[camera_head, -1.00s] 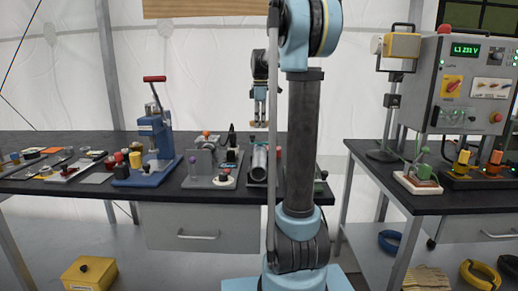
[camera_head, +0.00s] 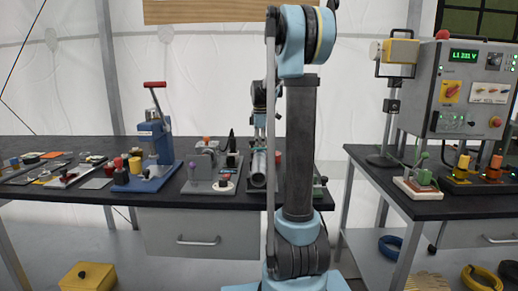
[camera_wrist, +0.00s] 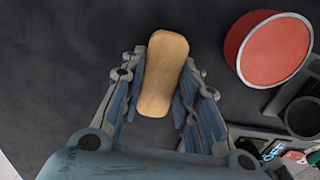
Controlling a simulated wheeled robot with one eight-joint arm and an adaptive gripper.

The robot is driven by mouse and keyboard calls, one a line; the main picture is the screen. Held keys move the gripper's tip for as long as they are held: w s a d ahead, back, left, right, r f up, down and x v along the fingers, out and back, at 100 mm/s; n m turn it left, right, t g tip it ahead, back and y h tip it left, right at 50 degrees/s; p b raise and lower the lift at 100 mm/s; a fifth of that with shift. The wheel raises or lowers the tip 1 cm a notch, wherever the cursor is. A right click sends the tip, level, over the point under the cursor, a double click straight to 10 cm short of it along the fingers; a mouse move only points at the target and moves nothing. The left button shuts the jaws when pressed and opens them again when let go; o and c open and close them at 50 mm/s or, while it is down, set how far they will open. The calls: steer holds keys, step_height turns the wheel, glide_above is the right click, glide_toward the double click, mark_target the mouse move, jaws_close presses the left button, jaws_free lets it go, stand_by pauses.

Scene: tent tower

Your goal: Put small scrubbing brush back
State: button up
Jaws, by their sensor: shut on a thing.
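The small scrubbing brush (camera_wrist: 163,72) shows in the wrist view as a light wooden, rounded oblong back. Its bristles are hidden from this view. My gripper (camera_wrist: 162,95) is shut on it, with one finger along each long side. In the head view my gripper (camera_head: 259,128) hangs low over the back of the left bench, just above a grey metal cylinder, partly hidden by my arm. The brush cannot be made out in the head view.
In the wrist view a red round-topped thing (camera_wrist: 274,50) is close at the right, beside dark round fittings (camera_wrist: 303,116). Dark bench surface is clear at the left. In the head view, a blue press (camera_head: 155,150) and a grey fixture (camera_head: 207,165) stand left of my gripper.

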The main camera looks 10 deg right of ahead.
steer(key=o, duration=1.1)
step_height(320, 180, up, 12)
